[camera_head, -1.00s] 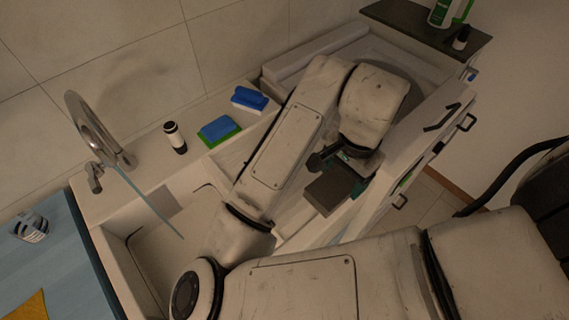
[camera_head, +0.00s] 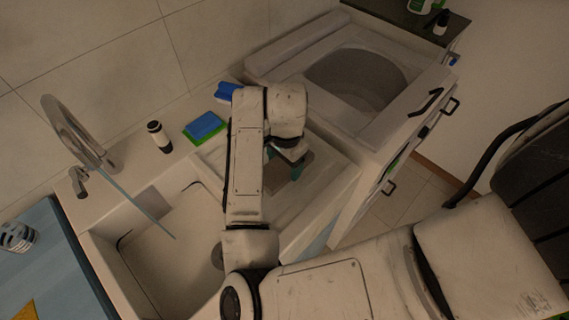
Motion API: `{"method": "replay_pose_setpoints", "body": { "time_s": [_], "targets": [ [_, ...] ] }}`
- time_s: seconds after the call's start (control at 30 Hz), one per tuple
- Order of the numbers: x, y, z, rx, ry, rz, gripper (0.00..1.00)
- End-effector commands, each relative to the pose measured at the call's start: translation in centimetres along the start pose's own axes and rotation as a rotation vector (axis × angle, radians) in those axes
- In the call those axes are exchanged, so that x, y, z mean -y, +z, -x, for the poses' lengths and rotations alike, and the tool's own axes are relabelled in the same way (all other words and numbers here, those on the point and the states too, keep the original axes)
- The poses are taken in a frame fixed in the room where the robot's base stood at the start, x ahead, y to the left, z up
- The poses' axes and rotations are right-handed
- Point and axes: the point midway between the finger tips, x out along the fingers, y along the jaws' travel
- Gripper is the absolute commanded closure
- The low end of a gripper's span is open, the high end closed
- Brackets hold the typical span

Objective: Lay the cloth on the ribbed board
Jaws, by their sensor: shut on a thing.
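My gripper (camera_head: 287,160) is partly hidden under my arm's last link. It is shut on a flat grey-brown piece that looks like the folded cloth (camera_head: 277,181). The cloth is over the pale ribbed board (camera_head: 322,196), to the right of the sink basin. I cannot tell whether the cloth touches the board. My arm hides the board's left part.
A blue and green sponge (camera_head: 205,126) and a dark bottle with a white band (camera_head: 159,137) stand on the back ledge. A blue brush (camera_head: 228,91) lies partly behind my arm. The faucet (camera_head: 75,130) is at left. The washing machine (camera_head: 290,62) is behind right.

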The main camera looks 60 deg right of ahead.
Motion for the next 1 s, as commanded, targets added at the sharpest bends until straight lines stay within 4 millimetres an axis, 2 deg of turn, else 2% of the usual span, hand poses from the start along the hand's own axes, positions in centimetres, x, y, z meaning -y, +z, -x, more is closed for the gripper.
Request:
{"method": "replay_pose_setpoints", "body": {
  "time_s": [0.1, 0.47, 0.5, 0.77, 1.0],
  "targets": [
    [-0.1, 0.0, -1.3, 0.0, 0.001, 0.002, 0.64],
    [-0.1, 0.0, -1.8, 0.0, -0.001, 0.0, 0.64],
    [-0.1, 0.0, -1.7, 0.001, -0.001, 0.0, 0.24],
    [-0.1, 0.0, -1.7, 0.001, -0.001, 0.001, 0.0],
    [-0.1, 0.0, -1.6, 0.0, -0.001, 0.001, 0.0]
  ]
}}
